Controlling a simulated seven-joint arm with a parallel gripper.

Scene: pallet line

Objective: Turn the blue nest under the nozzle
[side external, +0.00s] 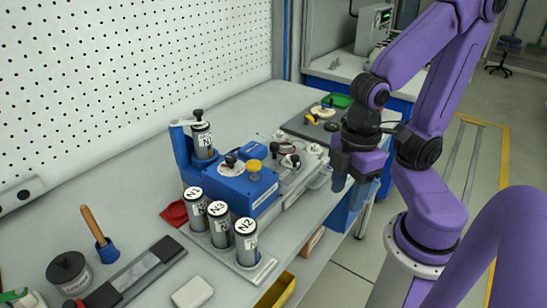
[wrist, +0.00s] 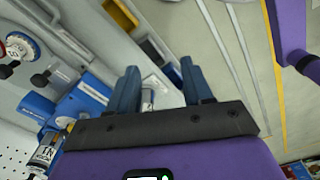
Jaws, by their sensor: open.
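A blue machine (side external: 240,190) stands on the bench, with a white disc (side external: 231,168) bearing a dark knob and a yellow knob (side external: 255,166) on top. A canister (side external: 202,140) with a black top, its label partly readable, stands upright in its tall back part; it may hold the nozzle, but I cannot tell. I cannot single out a blue nest. In the wrist view, the blue body (wrist: 88,92) and a canister (wrist: 46,152) show at the left. My gripper (side external: 350,184) is open and empty, right of the machine and apart from it. Its blue fingers (wrist: 160,85) are spread.
Several labelled canisters (side external: 246,243) stand on a plate in front of the machine. A grey fixture (side external: 300,178) with small knobs lies between machine and gripper. A wooden-handled tool (side external: 95,226) and a dark jar (side external: 68,272) are front left. Open floor lies right of the bench.

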